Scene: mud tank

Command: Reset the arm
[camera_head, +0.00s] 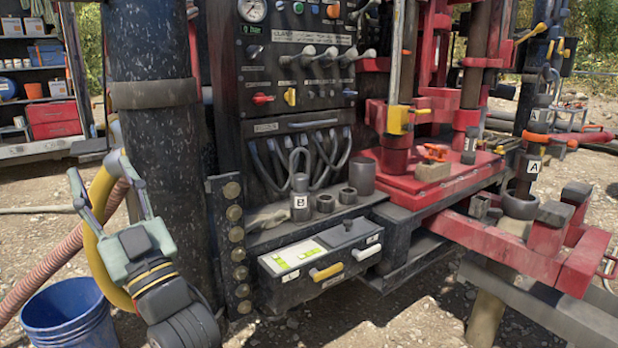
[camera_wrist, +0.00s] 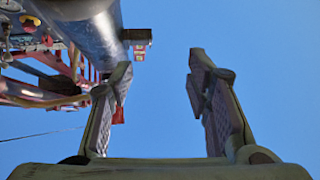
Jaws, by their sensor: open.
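My gripper (camera_head: 108,188) is at the left in the head view, raised in front of the dark speckled column (camera_head: 150,150), with its fingers pointing up. In the wrist view my gripper (camera_wrist: 163,85) is open, and only blue sky shows between its two fingers. It holds nothing. The lower part of my arm runs out of the bottom of the head view.
A blue bucket (camera_head: 70,318) stands on the ground at the lower left, close to my arm. A pinkish ribbed hose (camera_head: 58,258) passes behind my arm. The control panel (camera_head: 300,70) and a drawer box (camera_head: 320,262) with yellow and white handles are to the right.

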